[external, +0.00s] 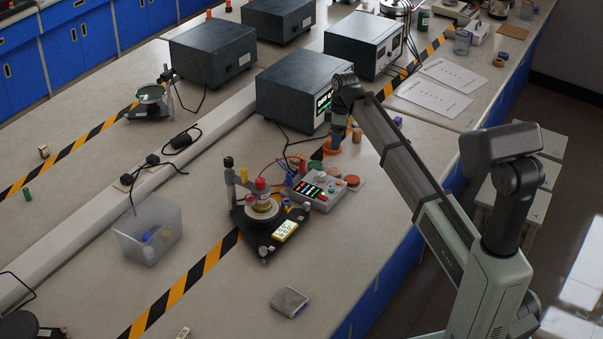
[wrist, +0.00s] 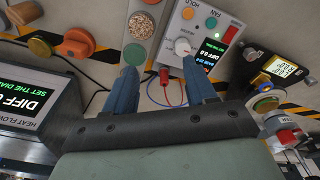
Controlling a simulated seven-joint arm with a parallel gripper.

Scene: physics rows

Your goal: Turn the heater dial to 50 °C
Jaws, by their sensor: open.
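The grey control box (external: 322,187) with a lit screen and coloured buttons stands mid-bench in the external view. In the wrist view the control box (wrist: 215,20) is at the top, with a white round dial (wrist: 183,47) beside its green-lettered screen (wrist: 208,55). The dial's setting is too small to read. In the external view my gripper (external: 337,132) points down behind the control box, partly hidden.
A black stand with a cylinder (external: 262,207) and yellow readout is left of the control box. Coloured discs (wrist: 75,43) lie near my gripper. A dark instrument (external: 300,92) stands behind. Red and blue wires (wrist: 165,95) run below the box. Bench front is mostly clear around a grey block (external: 290,302).

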